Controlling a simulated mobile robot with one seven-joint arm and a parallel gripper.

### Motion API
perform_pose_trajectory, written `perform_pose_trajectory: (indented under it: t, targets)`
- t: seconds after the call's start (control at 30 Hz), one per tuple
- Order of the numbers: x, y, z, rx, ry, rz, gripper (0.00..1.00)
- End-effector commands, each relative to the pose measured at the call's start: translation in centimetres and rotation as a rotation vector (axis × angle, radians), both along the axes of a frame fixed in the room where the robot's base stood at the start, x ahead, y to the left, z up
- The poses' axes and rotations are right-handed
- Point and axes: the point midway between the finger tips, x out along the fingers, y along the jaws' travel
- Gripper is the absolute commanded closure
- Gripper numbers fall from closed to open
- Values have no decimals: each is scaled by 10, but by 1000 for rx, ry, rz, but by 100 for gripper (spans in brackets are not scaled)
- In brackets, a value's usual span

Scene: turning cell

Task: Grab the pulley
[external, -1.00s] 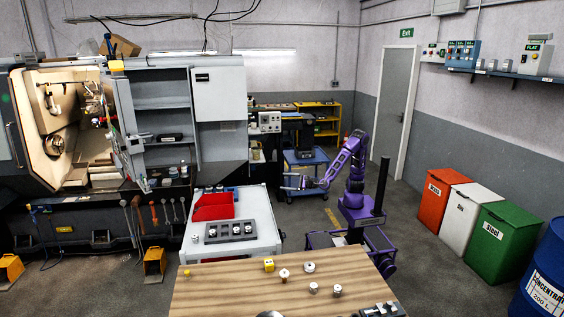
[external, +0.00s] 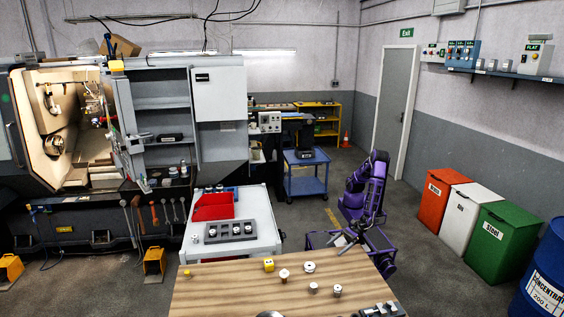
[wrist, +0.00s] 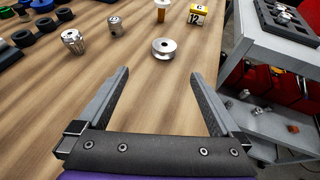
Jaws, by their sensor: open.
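The pulley, a silver grooved disc with a centre hole (wrist: 164,48), lies flat on the wooden table; in the external view it is the pale disc (external: 309,267) near the far edge. My gripper (wrist: 160,74) is open and empty in the wrist view. Its two fingers point toward the pulley, which lies beyond the tips, roughly centred between them and not touched. In the external view my gripper (external: 343,245) is beside the table's far right edge, right of the pulley.
On the wooden table (external: 225,290), a yellow numbered block (wrist: 197,15) and a brass-and-white part (wrist: 161,9) lie beyond the pulley. Two metal parts (wrist: 73,41) (wrist: 115,26) and several dark rings are to the left. A grey cart (wrist: 270,48) stands right, across a gap.

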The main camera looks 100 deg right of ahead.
Motion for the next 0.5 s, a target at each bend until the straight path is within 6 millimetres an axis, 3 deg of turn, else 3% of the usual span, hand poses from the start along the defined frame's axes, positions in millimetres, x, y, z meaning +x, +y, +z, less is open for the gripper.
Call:
perform_pose_trajectory:
  t: [0.3, 0.5]
  targets:
    - [64, 19, -28, -3, -3, -5, 0]
    - [88, 27, -38, 0, -2, -4, 0]
